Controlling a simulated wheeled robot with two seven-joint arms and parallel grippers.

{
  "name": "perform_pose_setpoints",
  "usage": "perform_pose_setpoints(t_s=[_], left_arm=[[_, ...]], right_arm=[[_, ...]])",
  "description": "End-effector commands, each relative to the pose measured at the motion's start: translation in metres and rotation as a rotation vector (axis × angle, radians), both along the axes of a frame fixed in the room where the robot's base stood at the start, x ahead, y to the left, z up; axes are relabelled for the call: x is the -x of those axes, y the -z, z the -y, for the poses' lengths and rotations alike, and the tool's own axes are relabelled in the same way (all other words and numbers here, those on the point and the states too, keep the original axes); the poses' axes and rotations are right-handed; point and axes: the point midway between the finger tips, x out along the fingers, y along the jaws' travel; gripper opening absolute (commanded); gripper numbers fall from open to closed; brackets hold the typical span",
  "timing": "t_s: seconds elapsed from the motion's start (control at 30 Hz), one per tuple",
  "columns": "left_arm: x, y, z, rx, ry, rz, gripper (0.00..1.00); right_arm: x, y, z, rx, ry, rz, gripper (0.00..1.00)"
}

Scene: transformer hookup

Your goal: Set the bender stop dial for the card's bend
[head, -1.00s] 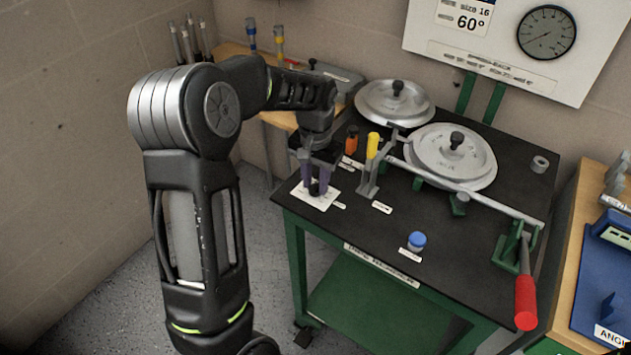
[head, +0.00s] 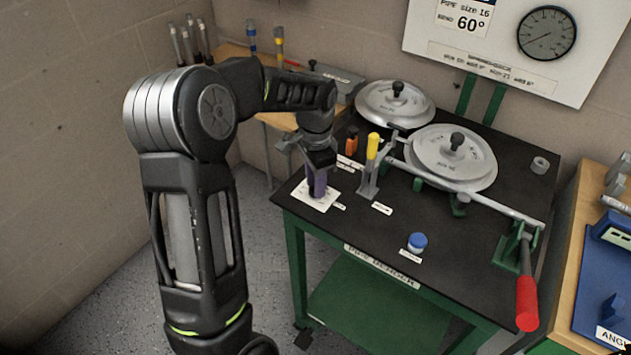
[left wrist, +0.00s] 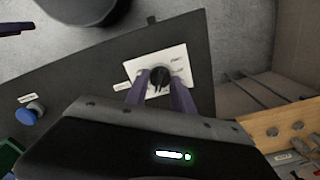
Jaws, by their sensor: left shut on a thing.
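The stop dial is a small black knob (left wrist: 159,76) on a white card-like plate (head: 328,201) at the left front corner of the black bench top. In the left wrist view the plate (left wrist: 180,58) has small markings too blurred to read. My left gripper (head: 317,187) points down with its purple fingers on the knob. In the left wrist view the fingers (left wrist: 158,84) are shut on the knob from both sides. The wall card (head: 467,18) reads pipe size 16 and bend 60°.
Beside the dial stand an orange-topped piece (head: 352,140) and a yellow-handled piece (head: 373,146). Two round bender shoes (head: 452,157) sit behind. A blue button (head: 417,241) is at the front, and a red-handled lever (head: 526,303) overhangs at right.

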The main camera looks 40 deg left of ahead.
Motion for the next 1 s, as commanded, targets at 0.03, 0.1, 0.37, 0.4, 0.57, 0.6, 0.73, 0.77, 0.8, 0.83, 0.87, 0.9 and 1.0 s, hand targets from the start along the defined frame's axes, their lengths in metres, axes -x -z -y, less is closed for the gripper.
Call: perform_pose_setpoints(t_s=[0.03,0.1,0.37,0.4,0.57,0.6,0.73,0.77,0.8,0.83,0.87,0.9,1.0], left_arm=[[-0.001,-0.0012,-0.0004,-0.001,0.002,0.004,0.0],[-0.001,-0.0012,-0.0004,-0.001,0.002,0.004,0.0],[-0.001,-0.0011,-0.0005,-0.001,0.001,0.004,0.33],[-0.001,-0.001,-0.0004,-0.001,0.001,0.004,0.37],[-0.0005,-0.0006,-0.0002,-0.001,0.001,0.003,0.5],[-0.0005,-0.0005,-0.0002,0.0,0.001,0.001,0.51],[-0.0003,-0.0003,-0.0002,0.0,0.001,0.001,0.51],[-0.0003,-0.0002,-0.0001,0.0,0.001,0.001,0.51],[-0.0003,-0.0003,-0.0001,0.0,0.0,0.001,0.51],[-0.0003,-0.0005,-0.0001,0.0,0.001,0.001,0.51],[-0.0003,-0.0011,-0.0002,0.0,0.0,0.001,0.51],[-0.0004,-0.0025,-0.0001,0.0,0.0,0.001,0.51],[-0.001,-0.0099,-0.0002,-0.001,0.0,0.004,0.51]], right_arm=[[-0.0001,-0.0001,0.0001,0.0,0.0,0.0,1.0],[0.0,-0.0001,0.0,0.0,0.0,0.0,1.0],[0.0,-0.0001,0.0,0.0,0.0,0.0,1.0],[0.0,-0.0001,0.0,0.0,0.0,0.0,1.0],[0.0,-0.0001,0.0,0.0,0.0,0.0,1.0],[0.0,-0.0001,0.0,0.0,0.0,0.0,1.0],[0.0,0.0,0.0,0.0,0.0,0.0,1.0],[0.0001,0.0,0.0,0.0,0.0,0.0,1.0],[0.0001,0.0,0.0,0.0,0.0,0.0,1.0],[0.0,0.0,0.0,0.0,0.0,0.0,1.0],[0.0,0.0001,0.0001,0.0,0.0,0.0,1.0],[0.0,0.0004,-0.0001,0.0,0.0,0.0,1.0],[-0.0001,0.0014,0.0,0.0,0.0,0.0,1.0]])
